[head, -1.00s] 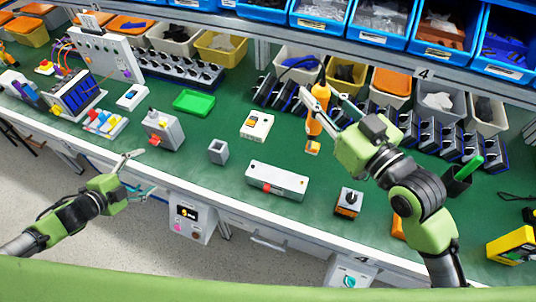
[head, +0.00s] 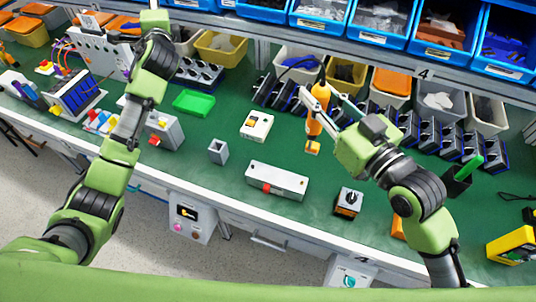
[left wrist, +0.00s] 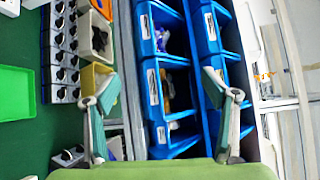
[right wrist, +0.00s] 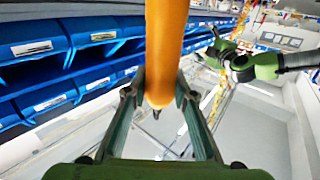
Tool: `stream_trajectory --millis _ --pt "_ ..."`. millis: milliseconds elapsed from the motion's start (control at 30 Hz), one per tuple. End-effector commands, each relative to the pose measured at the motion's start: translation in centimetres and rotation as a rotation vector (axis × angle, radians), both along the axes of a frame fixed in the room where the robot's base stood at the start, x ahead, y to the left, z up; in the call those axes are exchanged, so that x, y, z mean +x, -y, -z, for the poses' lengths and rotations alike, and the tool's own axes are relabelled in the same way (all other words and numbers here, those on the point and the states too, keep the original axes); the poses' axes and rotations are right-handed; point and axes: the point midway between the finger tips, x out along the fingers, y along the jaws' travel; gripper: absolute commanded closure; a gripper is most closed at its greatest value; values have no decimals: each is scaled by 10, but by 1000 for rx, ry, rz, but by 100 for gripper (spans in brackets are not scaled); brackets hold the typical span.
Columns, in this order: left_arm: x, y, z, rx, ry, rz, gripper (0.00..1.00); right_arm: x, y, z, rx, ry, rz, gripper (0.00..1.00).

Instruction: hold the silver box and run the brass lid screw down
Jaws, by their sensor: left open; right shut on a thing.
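The long silver box (head: 277,180) lies on the green bench in the middle of the head view, with an orange-red piece on its front. I cannot make out a brass screw on it. My right gripper (head: 322,108) is shut on an orange power screwdriver (head: 317,97), held upright above the bench behind and right of the box. It also shows between the fingers in the right wrist view (right wrist: 163,45). My left gripper (left wrist: 158,80) is open and empty in the left wrist view.
A black-knobbed switch block (head: 348,202) sits right of the box. A small grey open cube (head: 218,151), a white-yellow meter (head: 256,126) and a green tray (head: 193,102) lie left and behind. Blue bins (head: 383,22) hang above the back edge.

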Motion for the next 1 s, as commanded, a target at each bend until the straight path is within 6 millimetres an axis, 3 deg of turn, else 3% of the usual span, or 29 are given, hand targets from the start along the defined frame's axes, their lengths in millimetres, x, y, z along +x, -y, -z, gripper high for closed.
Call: stream_trajectory --millis 33,267,467,600,800,1000 --pt "4 25 19 -49 -71 21 22 0 0 -2 2 5 0 100" --pt "-12 118 115 -191 -422 119 22 0 0 -2 2 5 0 100" --pt "-60 195 188 -240 -747 215 22 0 0 -2 2 5 0 100" --pt "-111 242 229 -238 -991 285 22 0 0 -2 2 5 0 100" --pt "-189 286 265 -190 -1308 371 22 0 0 -2 2 5 0 100" --pt "-237 301 276 -140 -1492 417 22 0 0 -2 2 5 0 100"
